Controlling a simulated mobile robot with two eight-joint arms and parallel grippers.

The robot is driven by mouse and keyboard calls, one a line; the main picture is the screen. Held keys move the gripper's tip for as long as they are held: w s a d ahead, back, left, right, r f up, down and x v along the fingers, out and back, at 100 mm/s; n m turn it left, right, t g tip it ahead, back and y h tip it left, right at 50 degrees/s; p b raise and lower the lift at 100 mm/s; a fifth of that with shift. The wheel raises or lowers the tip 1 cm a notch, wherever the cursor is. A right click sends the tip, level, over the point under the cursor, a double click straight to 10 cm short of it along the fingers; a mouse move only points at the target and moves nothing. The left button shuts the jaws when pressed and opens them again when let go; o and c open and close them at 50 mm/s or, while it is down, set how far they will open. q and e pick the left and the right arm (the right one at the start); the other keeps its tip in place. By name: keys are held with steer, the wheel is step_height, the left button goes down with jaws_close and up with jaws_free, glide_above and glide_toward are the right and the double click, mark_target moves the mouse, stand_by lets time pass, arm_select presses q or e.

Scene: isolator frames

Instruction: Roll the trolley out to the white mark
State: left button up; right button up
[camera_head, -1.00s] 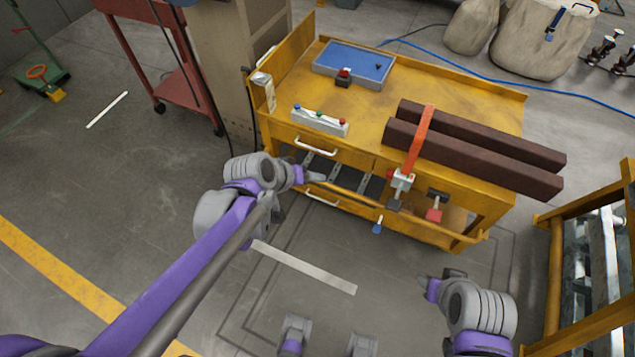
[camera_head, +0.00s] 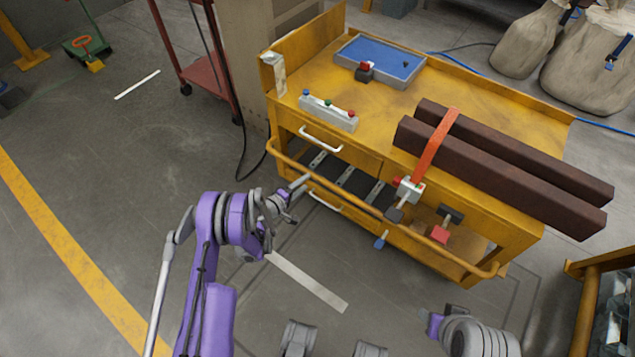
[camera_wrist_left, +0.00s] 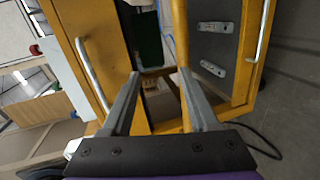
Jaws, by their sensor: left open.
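The yellow trolley (camera_head: 490,85) stands right of centre in the head view, with drawers and a yellow push rail (camera_head: 345,200) along its near side. A white mark (camera_head: 310,284) lies on the floor in front of it, apart from the trolley. My left gripper (camera_head: 297,189) is open near the left part of the rail.
The trolley carries dark brown beams (camera_head: 500,165) with an orange strap, a blue tray (camera_head: 378,62) and a button box (camera_head: 330,110). A red cart (camera_head: 215,80) stands behind left. Another white strip (camera_head: 137,85) lies far left. A yellow-framed rack (camera_head: 590,310) is at right. Floor at left is clear.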

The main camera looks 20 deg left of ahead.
arm_select(q)
steer(key=n, duration=0.1)
glide_toward(316, 177)
steer(key=f, duration=0.1)
steer(key=t, duration=0.1)
steer(key=x, duration=0.3)
steer(key=b+x, duration=0.1)
steer(key=x, duration=0.3)
steer(key=b+x, duration=0.1)
steer(key=x, duration=0.2)
steer(key=shift+w+f, duration=0.25)
steer(key=shift+f, duration=0.2)
jaws_close()
stand_by(0.6)
